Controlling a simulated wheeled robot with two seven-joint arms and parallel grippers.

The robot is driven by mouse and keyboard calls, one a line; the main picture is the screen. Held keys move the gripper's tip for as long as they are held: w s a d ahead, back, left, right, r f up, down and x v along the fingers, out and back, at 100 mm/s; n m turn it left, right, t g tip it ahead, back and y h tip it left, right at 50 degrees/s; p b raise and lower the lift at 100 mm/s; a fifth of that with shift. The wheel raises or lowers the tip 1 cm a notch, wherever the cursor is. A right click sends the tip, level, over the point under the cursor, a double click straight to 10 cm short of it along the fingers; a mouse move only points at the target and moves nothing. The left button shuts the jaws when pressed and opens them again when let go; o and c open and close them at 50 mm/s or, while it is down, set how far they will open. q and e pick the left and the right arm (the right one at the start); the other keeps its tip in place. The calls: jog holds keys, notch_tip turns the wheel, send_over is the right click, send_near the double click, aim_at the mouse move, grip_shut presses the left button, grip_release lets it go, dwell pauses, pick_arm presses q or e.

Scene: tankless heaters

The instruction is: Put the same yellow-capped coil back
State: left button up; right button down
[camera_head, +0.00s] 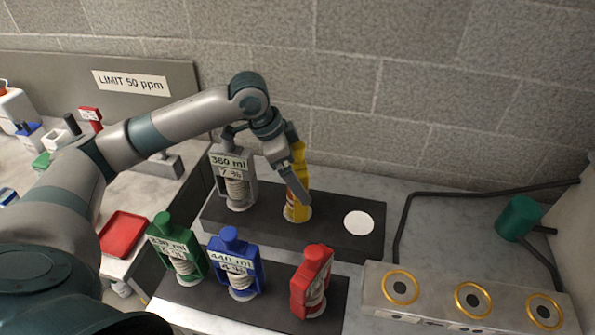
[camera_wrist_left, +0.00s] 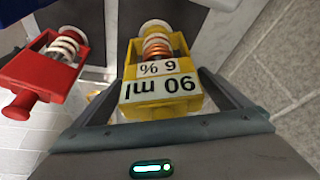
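The yellow-capped coil (camera_head: 298,185) stands on the back dark board, over a pale disc, slightly tilted in the picture. In the left wrist view the coil (camera_wrist_left: 160,90) reads "90 ml" and "6 %" upside down, with a copper-coloured winding beyond. My left gripper (camera_head: 289,178) is at it, with one finger on each side in the left wrist view (camera_wrist_left: 160,78). Whether the fingers press on it or stand just clear is hard to tell. To its right on the board is a bare white disc (camera_head: 358,222). My right gripper is not in view.
A grey coil (camera_head: 234,178) stands left of the yellow one. Green (camera_head: 176,248), blue (camera_head: 237,262) and red (camera_head: 312,281) coils stand on the front board. A grey unit with gold-ringed sockets (camera_head: 472,299) is at right, near a black pipe (camera_head: 403,225). A brick wall closes the back.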

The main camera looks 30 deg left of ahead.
pick_arm(q)
jog(key=shift+r, duration=0.1)
jog(key=shift+a+r, duration=0.15)
jog(key=shift+r, duration=0.3)
jog(key=b+v, duration=0.2)
jog(key=v, duration=0.9)
jog(key=shift+s, duration=0.2)
dwell(0.4)
